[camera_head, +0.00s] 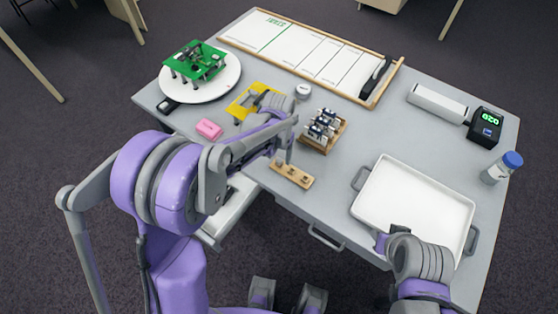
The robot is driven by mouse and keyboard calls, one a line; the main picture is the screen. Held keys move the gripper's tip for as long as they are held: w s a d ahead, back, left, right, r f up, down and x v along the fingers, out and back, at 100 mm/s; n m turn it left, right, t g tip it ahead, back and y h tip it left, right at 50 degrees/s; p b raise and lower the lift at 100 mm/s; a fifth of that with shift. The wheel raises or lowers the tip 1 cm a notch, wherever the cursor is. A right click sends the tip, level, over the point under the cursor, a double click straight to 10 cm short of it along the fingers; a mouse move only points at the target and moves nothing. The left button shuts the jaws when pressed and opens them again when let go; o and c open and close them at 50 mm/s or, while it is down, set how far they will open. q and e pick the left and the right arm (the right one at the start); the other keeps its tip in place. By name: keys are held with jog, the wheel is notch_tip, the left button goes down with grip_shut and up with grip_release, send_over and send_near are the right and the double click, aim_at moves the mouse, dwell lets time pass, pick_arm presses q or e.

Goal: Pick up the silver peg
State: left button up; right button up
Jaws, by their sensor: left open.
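A small wooden block (300,181) lies on the grey table near its front edge. Several small dark or metallic pieces stand in a row on it; I cannot tell for sure which is the silver peg. My left gripper (286,152) is open and points down just behind and above the block's left end. The gap between its fingers is hard to see, and its arm covers part of the table to the left.
A pink block (208,129), yellow pad (240,103) and round white turntable (225,82) with a green board (195,60) are left. A blue-capped bottle (497,172) and black display (486,125) are right.

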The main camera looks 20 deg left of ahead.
pick_arm(q)
jog(key=shift+f, duration=0.7)
grip_shut()
jog(key=shift+r, duration=0.15)
